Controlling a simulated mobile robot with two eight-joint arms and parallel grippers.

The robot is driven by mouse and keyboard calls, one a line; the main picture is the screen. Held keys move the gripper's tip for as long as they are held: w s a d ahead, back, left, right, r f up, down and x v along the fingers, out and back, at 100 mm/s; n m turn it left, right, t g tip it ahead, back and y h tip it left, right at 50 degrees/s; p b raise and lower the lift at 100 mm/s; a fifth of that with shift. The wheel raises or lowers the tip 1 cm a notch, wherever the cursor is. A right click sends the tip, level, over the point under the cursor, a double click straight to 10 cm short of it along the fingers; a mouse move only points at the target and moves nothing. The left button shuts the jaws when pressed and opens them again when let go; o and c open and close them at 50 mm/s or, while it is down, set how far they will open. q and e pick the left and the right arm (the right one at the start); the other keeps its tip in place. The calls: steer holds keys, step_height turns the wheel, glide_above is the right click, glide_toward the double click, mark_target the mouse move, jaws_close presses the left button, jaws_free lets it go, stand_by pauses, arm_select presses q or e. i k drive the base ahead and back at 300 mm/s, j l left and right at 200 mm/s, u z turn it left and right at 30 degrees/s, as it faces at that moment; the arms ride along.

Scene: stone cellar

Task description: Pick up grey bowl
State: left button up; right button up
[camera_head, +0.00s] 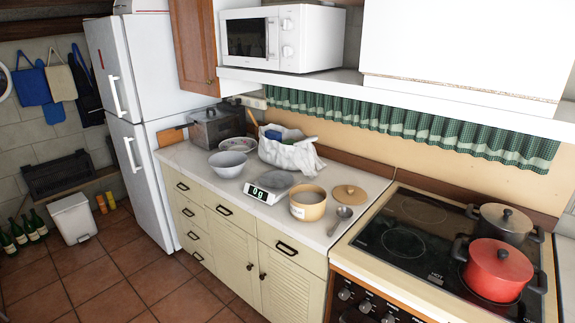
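The grey bowl (228,163) stands upright on the white counter (179,156), near its front edge and left of the kitchen scale. It looks empty. A second bowl with a patterned inside (238,145) stands just behind it, and the grey bowl's rim partly overlaps it in the view. Neither of my grippers shows in the head view.
A beige pot (308,205), ladle (342,216) and red pot (497,269) are further right. The tiled floor (137,270) before the cabinets is clear.

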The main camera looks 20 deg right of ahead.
mark_target(228, 164)
steer(key=z, duration=0.15)
steer(key=i+j, duration=0.35)
steer(key=i, duration=0.15)
steer(key=i+j, duration=0.35)
steer(key=i, duration=0.15)
steer(key=i+j, duration=0.3)
steer(key=i, duration=0.15)
steer(key=i+j, duration=0.2)
steer(key=i, duration=0.25)
steer(key=i+j, duration=0.2)
steer(key=i, duration=0.25)
steer(key=i+j+z, duration=0.1)
steer(key=i, duration=0.35)
steer(key=j, duration=0.1)
